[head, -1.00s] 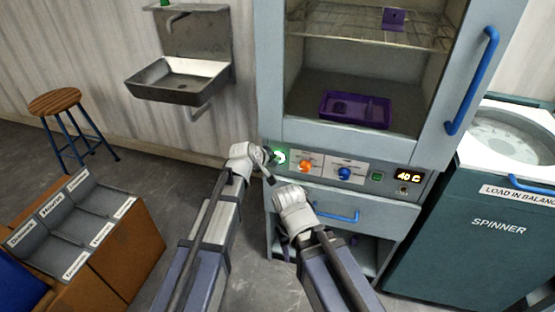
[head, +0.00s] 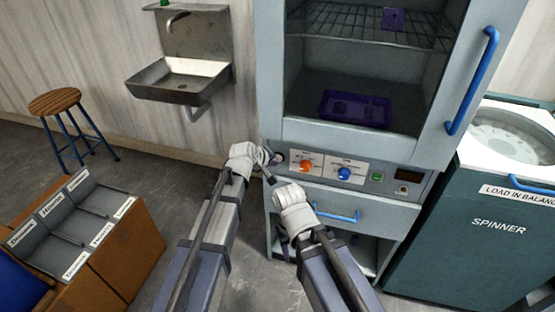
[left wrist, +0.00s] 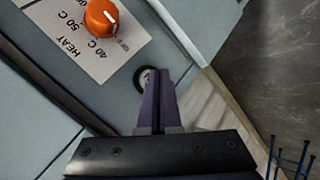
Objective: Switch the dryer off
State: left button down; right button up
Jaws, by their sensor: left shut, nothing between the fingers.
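The dryer (head: 400,150) is the grey cabinet with a glass front. Its display (head: 409,174) is dark and its chamber is unlit. My left gripper (head: 271,158) is shut and empty at the left end of the control panel. In the left wrist view its purple fingertips (left wrist: 158,85) are at the round power button (left wrist: 147,78), covering part of it. Whether they touch it I cannot tell. The button shows no green light. An orange heat knob (left wrist: 101,18) is beside it. My right gripper is low in front of the dryer, its fingers hidden behind its own wrist (head: 293,205).
A blue knob (head: 344,173) and a green button (head: 377,177) are further right on the panel. A blue drawer handle (head: 337,216) sticks out below. The spinner (head: 480,230) stands right, a sink (head: 178,80) and a stool (head: 56,100) left. A sorting box (head: 120,245) is at lower left.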

pick_arm(q)
jog(key=s+a, duration=0.2)
jog(key=s, duration=0.3)
jog(key=shift+s, duration=0.35)
dwell(0.3)
jog(key=s+a+f+m+g+y, duration=0.25)
jog(key=s+m+g, duration=0.2)
jog(key=s, duration=0.75)
jog(key=s+a+f+m+g+y, duration=0.2)
jog(key=s+f+m+g+y, duration=0.3)
jog(key=s, duration=0.8)
notch_tip(320, 180, up, 17)
jog(key=w+t+h+p, duration=0.1)
jog(key=h+p, duration=0.1)
jog(key=p, duration=1.4)
jog(key=shift+m, duration=0.35)
jog(key=shift+t, duration=0.25)
